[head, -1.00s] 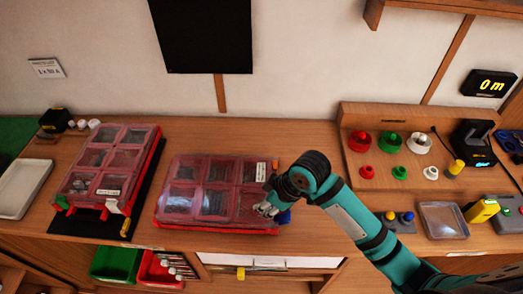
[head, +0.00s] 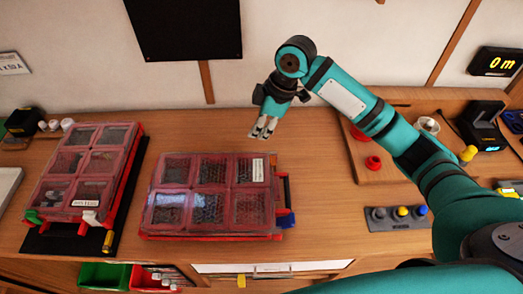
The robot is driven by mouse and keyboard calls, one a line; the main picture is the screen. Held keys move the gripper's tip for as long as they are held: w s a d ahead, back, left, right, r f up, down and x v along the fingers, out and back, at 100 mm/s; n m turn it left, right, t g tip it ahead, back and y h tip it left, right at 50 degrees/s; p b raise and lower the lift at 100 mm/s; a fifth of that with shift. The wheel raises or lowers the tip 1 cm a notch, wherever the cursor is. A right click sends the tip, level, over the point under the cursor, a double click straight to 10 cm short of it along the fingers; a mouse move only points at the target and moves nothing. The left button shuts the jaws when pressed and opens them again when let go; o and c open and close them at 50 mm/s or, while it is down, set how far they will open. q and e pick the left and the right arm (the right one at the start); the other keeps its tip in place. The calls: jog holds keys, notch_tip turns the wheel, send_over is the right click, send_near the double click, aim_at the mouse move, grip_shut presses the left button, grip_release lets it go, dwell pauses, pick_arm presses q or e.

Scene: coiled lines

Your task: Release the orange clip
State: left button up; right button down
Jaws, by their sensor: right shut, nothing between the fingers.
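The right clear-lidded case (head: 210,236) lies closed on the bench, with a red base and several compartments. A blue clip (head: 287,219) sits at its right side, by a red handle (head: 283,190). The left case (head: 62,216) is also closed, with a green clip (head: 31,216) and a white clip (head: 90,218) along its front edge. My right gripper (head: 263,129) is shut and empty, above the bench behind the right case and apart from it. My left gripper is out of view.
A button strip (head: 380,222) lies to the right of the right case. A wooden stand (head: 372,182) with a red knob (head: 373,162) is partly behind my right arm. Green (head: 103,275) and red bins are below the bench front. Bare bench (head: 325,185) lies right of the right case.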

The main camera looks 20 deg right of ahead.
aim_at(258, 160)
jog(key=p+x, duration=0.2)
jog(key=x, duration=0.7)
jog(key=shift+a, duration=0.15)
jog(key=d, duration=0.1)
jog(key=p, duration=0.1)
jog(key=d+p, duration=0.1)
jog(key=shift+s+d+f, duration=0.35)
jog(key=shift+f, duration=0.05)
jog(key=shift+s+d+f+p, duration=0.1)
jog(key=shift+s+d+p, duration=0.2)
jog(key=shift+d, duration=0.3)
jog(key=shift+w, duration=0.1)
jog(key=shift+a, duration=0.15)
